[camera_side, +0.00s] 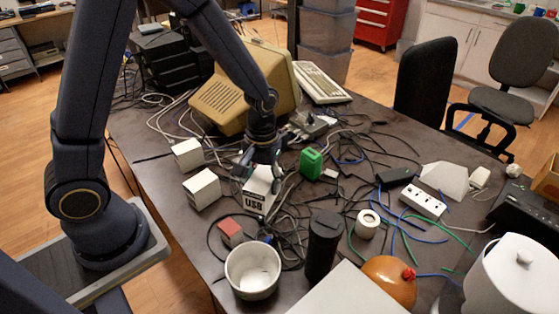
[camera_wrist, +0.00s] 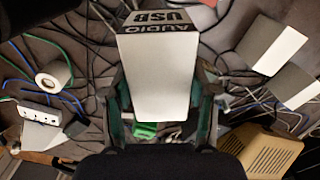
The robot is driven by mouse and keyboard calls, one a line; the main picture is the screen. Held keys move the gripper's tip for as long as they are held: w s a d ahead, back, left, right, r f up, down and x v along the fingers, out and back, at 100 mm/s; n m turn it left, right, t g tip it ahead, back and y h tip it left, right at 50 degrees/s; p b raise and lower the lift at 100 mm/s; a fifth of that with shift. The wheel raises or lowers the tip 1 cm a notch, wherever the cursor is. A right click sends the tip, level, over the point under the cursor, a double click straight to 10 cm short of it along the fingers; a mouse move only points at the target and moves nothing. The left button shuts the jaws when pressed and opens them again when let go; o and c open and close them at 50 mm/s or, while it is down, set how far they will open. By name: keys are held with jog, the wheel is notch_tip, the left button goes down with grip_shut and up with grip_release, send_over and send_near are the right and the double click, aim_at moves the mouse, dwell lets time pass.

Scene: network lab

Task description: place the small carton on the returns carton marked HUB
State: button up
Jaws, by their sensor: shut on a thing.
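My gripper (camera_side: 260,171) is shut on a white carton (camera_side: 257,192) near the middle of the table; its dark label reads USB. In the wrist view my gripper (camera_wrist: 161,100) has a finger on each side of this carton (camera_wrist: 160,75), and the label reads AUDIO and USB. I cannot tell whether its underside touches the table. Two other white cartons stand to its left in the side view, a rear one (camera_side: 187,154) and a nearer one (camera_side: 202,189). I see no HUB marking on either; their marked faces may be turned away.
Loose cables cover much of the table. A green block (camera_side: 311,163), a red box (camera_side: 231,230), a white pot (camera_side: 252,271) and a black cylinder (camera_side: 323,244) stand around the held carton. A beige monitor (camera_side: 235,92) stands behind.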

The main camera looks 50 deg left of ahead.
jog(key=s+a+r+n, duration=0.2)
jog(key=a+n, duration=0.5)
jog(key=a, duration=0.3)
jog(key=n, duration=0.6)
send_over(200, 180)
notch_tip(200, 180, down, 6)
jog(key=shift+d+f, duration=0.1)
jog(key=shift+f, duration=0.25)
jog(key=shift+f, duration=0.1)
jog(key=o, duration=1.3)
